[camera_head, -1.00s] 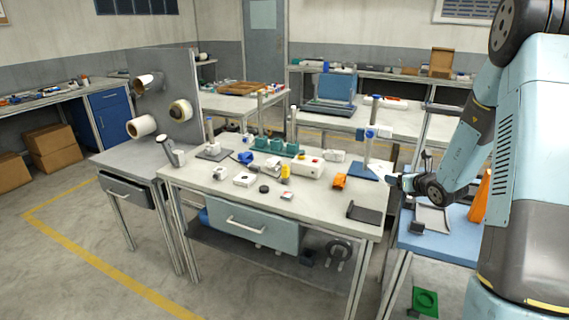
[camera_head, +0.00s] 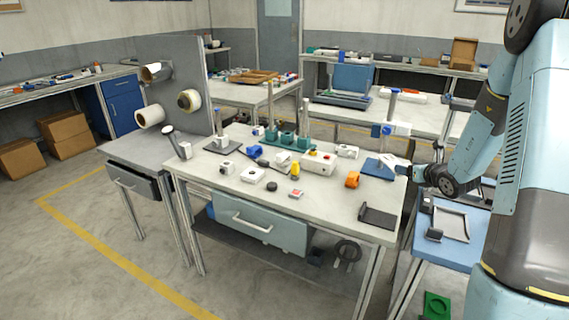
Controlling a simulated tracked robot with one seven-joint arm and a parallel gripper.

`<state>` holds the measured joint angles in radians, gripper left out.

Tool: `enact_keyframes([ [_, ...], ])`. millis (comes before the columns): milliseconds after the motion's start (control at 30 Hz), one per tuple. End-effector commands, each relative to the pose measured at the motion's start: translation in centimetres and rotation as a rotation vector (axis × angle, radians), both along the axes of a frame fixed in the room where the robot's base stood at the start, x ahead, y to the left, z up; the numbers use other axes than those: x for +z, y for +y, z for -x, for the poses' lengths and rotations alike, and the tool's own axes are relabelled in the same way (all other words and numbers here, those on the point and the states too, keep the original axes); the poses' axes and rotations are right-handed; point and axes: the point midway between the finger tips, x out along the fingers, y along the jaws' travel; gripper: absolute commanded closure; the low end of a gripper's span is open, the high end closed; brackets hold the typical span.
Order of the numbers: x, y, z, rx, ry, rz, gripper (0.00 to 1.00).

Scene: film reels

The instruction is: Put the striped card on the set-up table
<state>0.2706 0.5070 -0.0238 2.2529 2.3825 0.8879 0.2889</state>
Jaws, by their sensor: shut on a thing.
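My gripper (camera_head: 407,171) is at the right end of the middle worktable (camera_head: 335,214), close to a blue stand base (camera_head: 372,171). It is small and partly blurred into the background. It is shut on a small pale thing (camera_head: 391,160) at its tip. Whether this is the striped card I cannot tell, as no stripes can be made out. A small white piece with a red mark (camera_head: 296,193) lies near the front of the middle worktable. No sign marks which table is the set-up table.
Film rolls (camera_head: 150,116) hang on a grey panel at left. A blue-topped table (camera_head: 458,252) stands at right. Floor is clear front left.

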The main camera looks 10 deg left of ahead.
Motion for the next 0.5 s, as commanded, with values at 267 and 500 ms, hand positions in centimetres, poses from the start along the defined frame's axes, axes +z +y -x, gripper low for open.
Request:
enact_keyframes([
  [267, 1.3, 4.2, 5.6, 0.264, -0.015, 0.013, 0.68],
  [500, 2.4, 9.4, 14.2, 0.604, -0.015, 0.012, 0.68],
])
